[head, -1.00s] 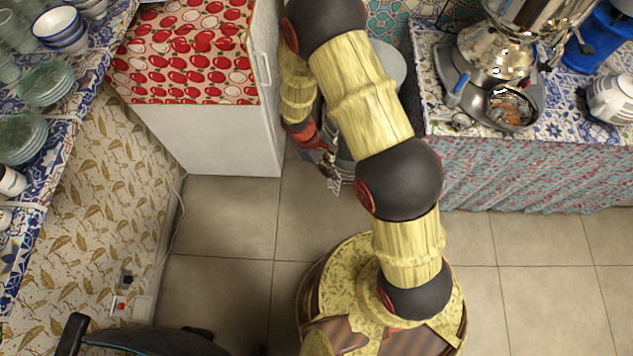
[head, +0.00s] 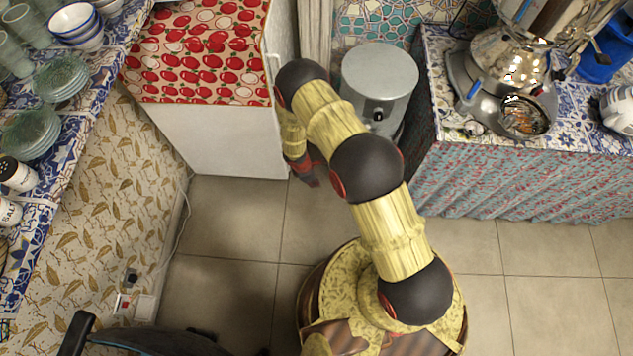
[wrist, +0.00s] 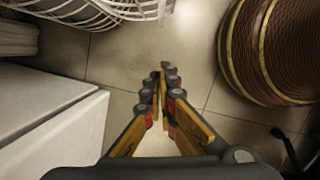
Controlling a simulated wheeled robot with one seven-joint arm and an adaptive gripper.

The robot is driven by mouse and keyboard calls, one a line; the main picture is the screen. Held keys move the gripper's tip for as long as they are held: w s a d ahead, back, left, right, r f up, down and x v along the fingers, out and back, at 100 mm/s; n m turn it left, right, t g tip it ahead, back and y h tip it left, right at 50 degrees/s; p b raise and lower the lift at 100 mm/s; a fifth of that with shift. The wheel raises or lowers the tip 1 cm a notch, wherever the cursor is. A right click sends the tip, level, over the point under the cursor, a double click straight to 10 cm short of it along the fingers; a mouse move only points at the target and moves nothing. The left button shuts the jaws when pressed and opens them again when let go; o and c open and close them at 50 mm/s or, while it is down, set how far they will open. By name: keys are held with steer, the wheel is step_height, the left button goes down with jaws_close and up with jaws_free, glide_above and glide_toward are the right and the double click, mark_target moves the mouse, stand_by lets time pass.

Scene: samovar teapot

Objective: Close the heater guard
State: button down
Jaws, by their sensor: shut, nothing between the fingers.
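The heater is a grey cylinder with a round flat top (head: 380,68), standing between the white cabinet and the cloth-covered counter in the head view. Its lower part is partly hidden by my arm. In the wrist view, curved white wire bars (wrist: 88,12), which look like the heater guard, cross the top left, cut off by the picture edge. I cannot tell how far the guard stands open. My gripper (wrist: 165,72) is shut and empty, over bare floor, apart from the wires.
The white cabinet (head: 222,140) with an apple-print cloth stands left of my arm; it also fills the wrist view's lower left (wrist: 45,115). A samovar (head: 505,65) stands on the right counter (head: 520,180). Dishes crowd the left shelf. Tiled floor (head: 225,220) is free.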

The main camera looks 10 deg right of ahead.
steer(key=d+f+b, duration=0.3)
steer(key=d+f, duration=0.2)
steer(key=f, duration=0.2)
steer(key=shift+d, duration=0.4)
steer(key=shift+s+d, duration=0.1)
steer(key=shift+s, duration=0.05)
